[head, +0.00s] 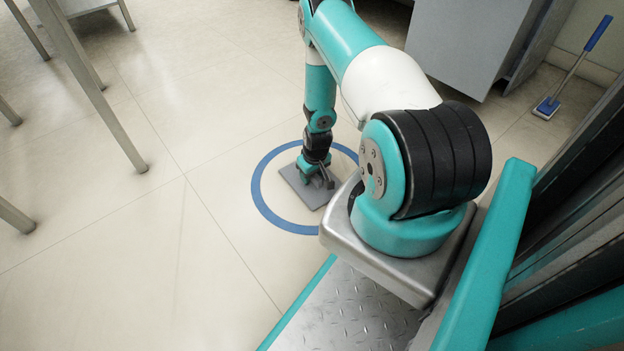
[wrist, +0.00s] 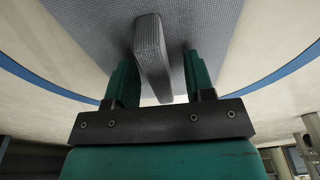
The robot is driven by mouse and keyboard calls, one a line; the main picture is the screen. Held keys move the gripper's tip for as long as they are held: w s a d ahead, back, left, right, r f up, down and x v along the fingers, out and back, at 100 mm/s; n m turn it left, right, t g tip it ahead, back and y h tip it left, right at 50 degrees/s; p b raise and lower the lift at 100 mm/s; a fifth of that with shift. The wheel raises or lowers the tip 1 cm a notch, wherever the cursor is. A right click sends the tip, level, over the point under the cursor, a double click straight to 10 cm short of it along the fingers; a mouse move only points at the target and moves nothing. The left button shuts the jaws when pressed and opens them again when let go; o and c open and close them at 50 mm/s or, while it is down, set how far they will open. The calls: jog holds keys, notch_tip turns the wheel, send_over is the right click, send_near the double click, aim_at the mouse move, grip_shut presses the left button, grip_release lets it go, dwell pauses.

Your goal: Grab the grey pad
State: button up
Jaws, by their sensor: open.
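The grey pad (head: 295,188) lies flat on the floor inside a blue ring in the head view. In the wrist view the textured pad (wrist: 215,22) fills the top, with a raised grey ridge (wrist: 152,50) standing up from it. My gripper (head: 322,180) points down at the pad in the head view. In the wrist view its two green fingers (wrist: 158,82) are apart, one on each side of the ridge, with gaps visible between. I cannot tell how far the fingertips are above the pad's surface. Part of the pad is hidden behind my gripper and arm in the head view.
The blue ring (head: 257,199) is marked on the tiled floor around the pad. Metal legs (head: 95,90) stand at the left. A grey cabinet (head: 470,40) is at the back, and a blue-handled brush (head: 575,70) leans at the right. Floor left of the ring is clear.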

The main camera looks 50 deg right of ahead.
jog(key=shift+f, duration=0.1)
grip_shut()
dwell(0.4)
